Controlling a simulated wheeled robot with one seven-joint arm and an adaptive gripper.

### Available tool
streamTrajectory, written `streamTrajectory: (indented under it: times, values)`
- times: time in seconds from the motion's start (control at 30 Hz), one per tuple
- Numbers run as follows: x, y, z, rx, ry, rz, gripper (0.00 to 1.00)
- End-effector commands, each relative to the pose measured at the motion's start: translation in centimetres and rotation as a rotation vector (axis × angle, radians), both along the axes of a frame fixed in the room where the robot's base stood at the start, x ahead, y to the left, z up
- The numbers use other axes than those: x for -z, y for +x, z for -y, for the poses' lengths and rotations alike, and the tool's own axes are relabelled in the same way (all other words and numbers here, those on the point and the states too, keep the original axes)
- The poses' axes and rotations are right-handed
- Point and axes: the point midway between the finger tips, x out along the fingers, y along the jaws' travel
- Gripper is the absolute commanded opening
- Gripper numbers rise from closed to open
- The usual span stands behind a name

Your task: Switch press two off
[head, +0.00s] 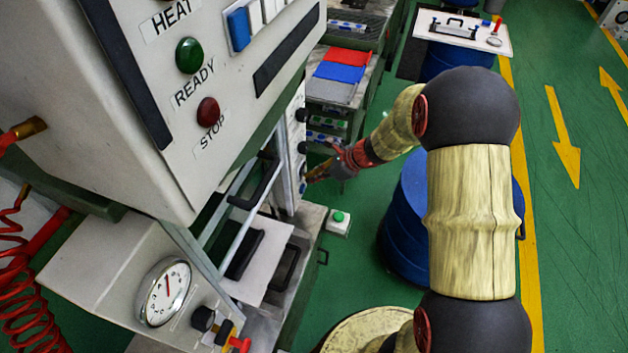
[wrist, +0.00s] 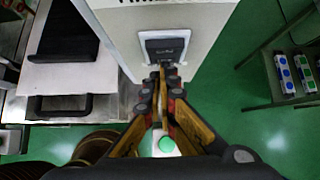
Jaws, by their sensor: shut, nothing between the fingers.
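In the wrist view, a dark switch plate (wrist: 165,48) with a pale border sits on the end face of a light grey cabinet (wrist: 120,30). Small lettering on it is too small to read. My gripper (wrist: 161,72) is shut and empty, its fingertips at the lower edge of the switch plate. Whether they touch it I cannot tell. In the head view, my gripper (head: 312,176) is beside the far end of the press, and the switch is too small or hidden there. No number shows on the press.
The near press panel (head: 150,110) has a green READY button (head: 189,55) and a red STOP button (head: 207,111). A green-button box (head: 339,222) is below my gripper. Blue drums (head: 405,220) stand at right. A mould with a black handle (head: 262,262) is in the press.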

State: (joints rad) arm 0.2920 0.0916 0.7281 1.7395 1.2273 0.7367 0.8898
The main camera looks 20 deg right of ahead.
Motion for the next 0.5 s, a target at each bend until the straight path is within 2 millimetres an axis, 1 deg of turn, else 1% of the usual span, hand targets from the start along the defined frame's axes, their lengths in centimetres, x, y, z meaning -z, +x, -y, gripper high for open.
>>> streamTrajectory:
  times: [0.27,0.5]
  values:
    - [-0.6,0.1,0.0,0.000,-0.002,0.002,0.00]
    - [-1.8,0.1,0.0,0.000,-0.001,0.003,0.00]
